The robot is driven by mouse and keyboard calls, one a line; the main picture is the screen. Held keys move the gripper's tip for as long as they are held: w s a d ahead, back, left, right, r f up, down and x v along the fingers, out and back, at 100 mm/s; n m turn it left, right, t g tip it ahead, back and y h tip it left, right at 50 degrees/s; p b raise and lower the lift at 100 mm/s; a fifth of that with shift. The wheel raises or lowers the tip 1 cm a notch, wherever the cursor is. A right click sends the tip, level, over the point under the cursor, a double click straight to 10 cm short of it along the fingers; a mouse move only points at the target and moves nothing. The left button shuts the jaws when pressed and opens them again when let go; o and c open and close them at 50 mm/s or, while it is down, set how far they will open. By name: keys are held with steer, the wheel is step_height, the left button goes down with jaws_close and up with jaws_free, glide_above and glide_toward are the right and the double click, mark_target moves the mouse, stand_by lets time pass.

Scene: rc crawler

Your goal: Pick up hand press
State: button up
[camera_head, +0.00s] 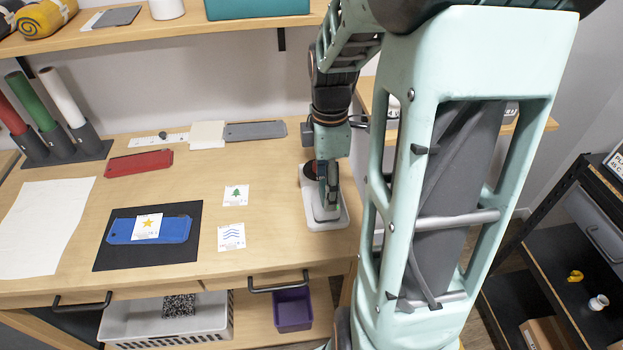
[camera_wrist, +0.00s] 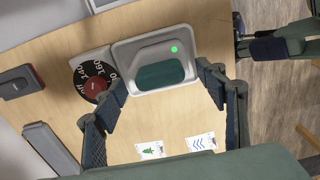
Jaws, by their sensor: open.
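The hand press (camera_wrist: 152,53) is a pale grey-white block with a dark green area and a bright green dot. It sits in a white tray-like base (camera_wrist: 120,55), beside a black dial with a red knob (camera_wrist: 95,88). In the head view the press (camera_head: 328,212) is on the table's right part, partly hidden by my gripper (camera_head: 325,190). In the wrist view my gripper (camera_wrist: 162,80) is open, with one finger on each side of the press's near part. Nothing is held between the fingers. I cannot tell whether they touch the press.
The wooden table (camera_head: 270,215) has free room left of the press. Two small cards (camera_head: 233,236) lie there. A grey case (camera_head: 255,131), a red case (camera_head: 139,163) and a blue case (camera_head: 175,230) on a black mat (camera_head: 110,257) lie further off.

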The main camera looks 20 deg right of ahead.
step_height(320, 180, down, 2)
steer(key=c, duration=1.2)
steer(key=shift+c, duration=0.2)
steer(key=shift+w+r, duration=0.1)
steer(key=shift+r, duration=0.1)
